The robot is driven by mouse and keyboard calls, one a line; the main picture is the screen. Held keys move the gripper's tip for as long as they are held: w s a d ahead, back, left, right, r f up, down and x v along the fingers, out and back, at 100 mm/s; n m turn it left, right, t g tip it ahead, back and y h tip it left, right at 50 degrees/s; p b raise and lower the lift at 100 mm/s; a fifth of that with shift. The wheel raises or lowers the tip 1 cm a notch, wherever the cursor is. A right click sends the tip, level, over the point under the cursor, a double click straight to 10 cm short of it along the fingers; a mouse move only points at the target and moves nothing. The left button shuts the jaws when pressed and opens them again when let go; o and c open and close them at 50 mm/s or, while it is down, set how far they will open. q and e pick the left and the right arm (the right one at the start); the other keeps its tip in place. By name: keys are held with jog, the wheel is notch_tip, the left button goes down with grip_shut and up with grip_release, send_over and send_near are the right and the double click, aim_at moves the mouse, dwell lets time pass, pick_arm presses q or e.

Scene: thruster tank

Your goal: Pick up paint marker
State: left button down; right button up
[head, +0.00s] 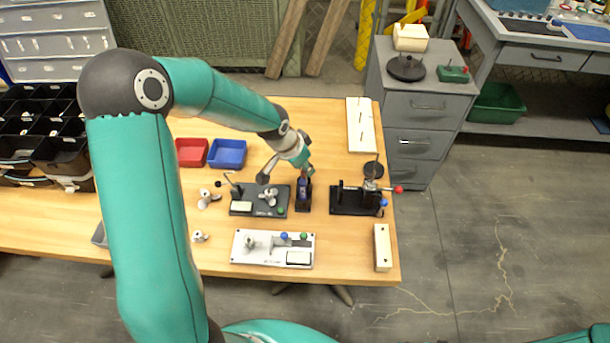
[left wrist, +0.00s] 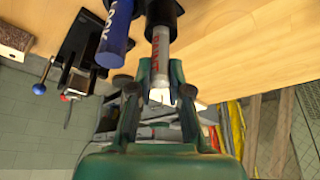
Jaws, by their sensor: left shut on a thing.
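The paint marker (left wrist: 160,52) is a grey cylinder with red lettering in the left wrist view. Its far end sits in a black holder (left wrist: 168,14), which stands on the table in the head view (head: 303,206). My left gripper (left wrist: 157,92) is shut on the marker's near end, with one finger on each side. In the head view my left gripper (head: 308,169) is just above the holder and mostly hides the marker. A blue marker (left wrist: 115,35) with white lettering stands in the same holder beside it. My right gripper is not in view.
A dark fixture with a clamp (head: 268,211) stands left of the holder, and a black stand with red and blue knobs (head: 352,201) stands right. A white plate fixture (head: 272,262) lies in front. Red (head: 191,164) and blue (head: 227,167) bins sit behind left.

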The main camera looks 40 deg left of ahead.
pick_arm(q)
jog(key=shift+r, duration=0.1)
notch_tip(320, 180, up, 20)
dwell(0.7)
